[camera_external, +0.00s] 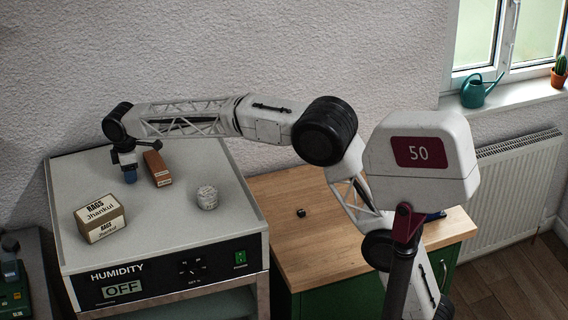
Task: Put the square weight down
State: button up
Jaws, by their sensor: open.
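My gripper (128,175) is at the left, low over the back left of the grey top of the humidity cabinet (155,220). It is open; its blue-tipped lower end is small, and I cannot tell whether anything lies between the fingers. A brown oblong block (157,168) with a pale label is just right of the gripper. A small dark block (301,213) lies on the wooden worktop (330,245), well apart from the gripper. I cannot tell for sure which thing is the square weight.
A box marked RAGS (100,220) stands at the cabinet's front left. A round whitish ball or jar (207,197) stands at its right. The cabinet top between them is clear. A teal watering can (480,90) and potted cactus (559,74) are on the windowsill.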

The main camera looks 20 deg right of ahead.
notch_tip(320, 180, up, 12)
dwell(0.6)
dwell(0.6)
jog(key=shift+d, duration=0.15)
jog(key=d+r+m, duration=0.2)
jog(key=d+m, duration=0.3)
jog(key=d, duration=2)
jog(key=s+d+f+m, duration=0.1)
jog(key=s+d, duration=0.2)
jog(key=d, duration=0.4)
jog(key=s+d+m+t, duration=0.1)
jog(key=s+d+m, duration=0.15)
jog(key=d, duration=0.35)
jog(key=s+d+f+m, duration=0.1)
jog(key=s+d, duration=0.2)
jog(key=d, duration=0.4)
jog(key=s+d+f+m, duration=0.3)
jog(key=s+d+f, duration=0.2)
jog(key=s+d, duration=0.3)
jog(key=s+d+f+m+t, duration=0.1)
jog(key=s+d+f+m, duration=0.1)
jog(key=s+d+f, duration=0.4)
jog(key=s+d+f+m, duration=0.3)
jog(key=s+d+f, duration=0.3)
jog(key=s, duration=0.8)
jog(key=d, duration=0.3)
jog(key=shift+d+m+t, duration=0.3)
jog(key=shift+d+m, duration=0.05)
